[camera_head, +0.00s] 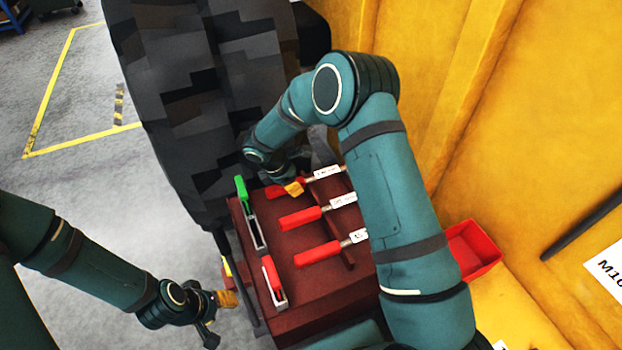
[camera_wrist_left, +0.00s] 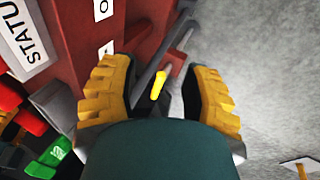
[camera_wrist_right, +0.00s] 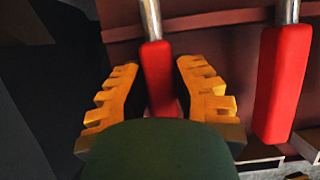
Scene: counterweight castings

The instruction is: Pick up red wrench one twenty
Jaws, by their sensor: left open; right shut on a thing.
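Three red-handled wrenches lie on a dark red bench (camera_head: 315,283): the far wrench (camera_head: 276,192), the middle wrench (camera_head: 300,217) and the near wrench (camera_head: 317,255). Each has a white tag, too small to read. My right gripper (camera_head: 294,187) is at the far wrench. In the right wrist view its yellow fingers (camera_wrist_right: 155,95) are shut around that red handle (camera_wrist_right: 157,70), with the middle wrench (camera_wrist_right: 283,85) beside it to the right. My left gripper (camera_head: 228,298) is open and empty, off the bench's left side. Its fingers (camera_wrist_left: 160,90) also show apart in the left wrist view.
A large black tyre (camera_head: 200,100) rises behind. A red bin (camera_head: 472,250) and a yellow wall (camera_head: 530,130) are at right. Open floor is at left.

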